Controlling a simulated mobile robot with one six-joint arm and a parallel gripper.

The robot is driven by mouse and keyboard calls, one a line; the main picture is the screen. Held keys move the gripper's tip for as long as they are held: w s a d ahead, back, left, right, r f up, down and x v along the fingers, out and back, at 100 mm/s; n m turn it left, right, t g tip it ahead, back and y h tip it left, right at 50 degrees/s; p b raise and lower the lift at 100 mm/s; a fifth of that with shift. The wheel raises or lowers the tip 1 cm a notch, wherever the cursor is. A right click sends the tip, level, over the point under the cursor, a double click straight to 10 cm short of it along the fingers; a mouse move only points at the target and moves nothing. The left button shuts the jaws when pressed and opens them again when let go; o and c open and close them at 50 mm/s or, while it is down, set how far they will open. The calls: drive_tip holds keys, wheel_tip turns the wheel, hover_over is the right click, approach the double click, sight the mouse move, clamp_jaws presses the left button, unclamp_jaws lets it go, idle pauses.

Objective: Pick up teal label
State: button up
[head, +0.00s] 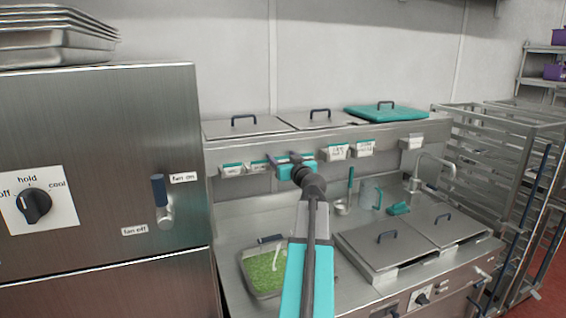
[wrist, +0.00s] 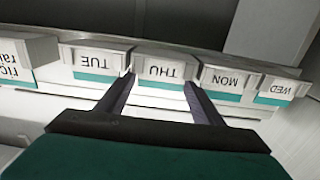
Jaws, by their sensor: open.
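Several white labels with teal bands sit in holders along the shelf edge, upside down in the wrist view. They read TUE (wrist: 95,62), THU (wrist: 160,70), MON (wrist: 222,80) and WED (wrist: 281,88). My gripper (wrist: 158,82) is open and empty. Its two dark fingers reach to either side of the THU label; I cannot tell whether they touch it. In the head view my gripper (head: 294,168) is at the shelf front, hiding part of the label row.
More label holders (head: 335,152) line the shelf to the right. Lidded pans and a teal lid (head: 386,111) lie above. Below are a pan of green food (head: 265,271), a jug (head: 370,195) and a faucet (head: 435,165). A steel cabinet (head: 100,150) stands left.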

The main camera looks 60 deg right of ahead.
idle(0.3)
drive_tip(key=c, duration=0.8)
drive_tip(key=shift+r, duration=0.25)
drive_tip(key=shift+r+b, duration=0.9)
drive_tip(key=shift+r, duration=0.5)
drive_tip(key=s+a+r+b, duration=0.1)
drive_tip(key=s+b, duration=0.4)
drive_tip(key=s, duration=1.1)
drive_tip(key=shift+a+r+b, duration=0.4)
drive_tip(key=shift+a, duration=0.1)
